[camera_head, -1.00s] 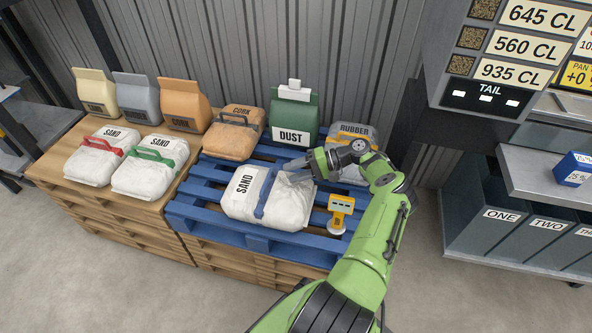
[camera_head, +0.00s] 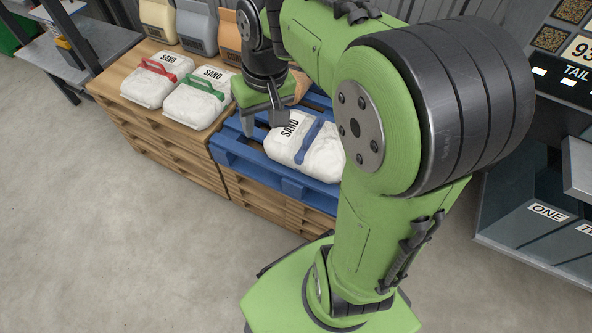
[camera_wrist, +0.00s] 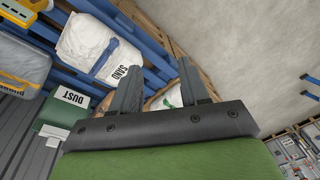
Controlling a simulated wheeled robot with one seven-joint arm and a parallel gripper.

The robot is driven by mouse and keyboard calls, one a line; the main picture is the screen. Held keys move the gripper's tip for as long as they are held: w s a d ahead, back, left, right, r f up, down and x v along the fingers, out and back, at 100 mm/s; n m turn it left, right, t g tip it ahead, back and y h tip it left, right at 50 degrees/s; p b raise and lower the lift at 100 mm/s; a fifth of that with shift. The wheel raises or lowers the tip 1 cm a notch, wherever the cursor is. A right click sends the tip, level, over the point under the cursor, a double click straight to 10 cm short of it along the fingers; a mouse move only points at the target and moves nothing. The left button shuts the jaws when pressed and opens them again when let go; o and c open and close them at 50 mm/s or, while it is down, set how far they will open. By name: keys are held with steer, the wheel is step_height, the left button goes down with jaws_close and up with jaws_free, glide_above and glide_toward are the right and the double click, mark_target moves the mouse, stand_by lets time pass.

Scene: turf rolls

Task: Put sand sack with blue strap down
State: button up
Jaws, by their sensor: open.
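The white sand sack with blue strap (camera_head: 322,158) lies flat on the blue pallet (camera_head: 240,155), its right end hidden behind my arm. In the wrist view the sack (camera_wrist: 84,38) is at upper left, its blue strap free of the fingers. My gripper (camera_head: 263,118) is open and empty. It points down near the sack's left end, over the pallet's left side in the picture, apart from the strap. In the wrist view its two fingers (camera_wrist: 161,78) stand wide apart with nothing between them.
On the wooden stack to the left lie sand sacks with a red strap (camera_head: 148,86) and a green strap (camera_head: 192,106). Upright bags (camera_head: 197,28) stand behind them. The green dust bag (camera_wrist: 58,112) and a rubber sack (camera_wrist: 22,68) show in the wrist view. The front floor is clear.

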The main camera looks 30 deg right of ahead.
steer(key=s+a+r+t+h, duration=0.1)
steer(key=s+t, duration=0.3)
steer(key=s, duration=1)
steer(key=shift+s+a+r+n, duration=0.25)
steer(key=shift+s+r+n, duration=0.15)
steer(key=shift+r, duration=0.15)
step_height(320, 180, up, 17)
steer(key=p, duration=1.7)
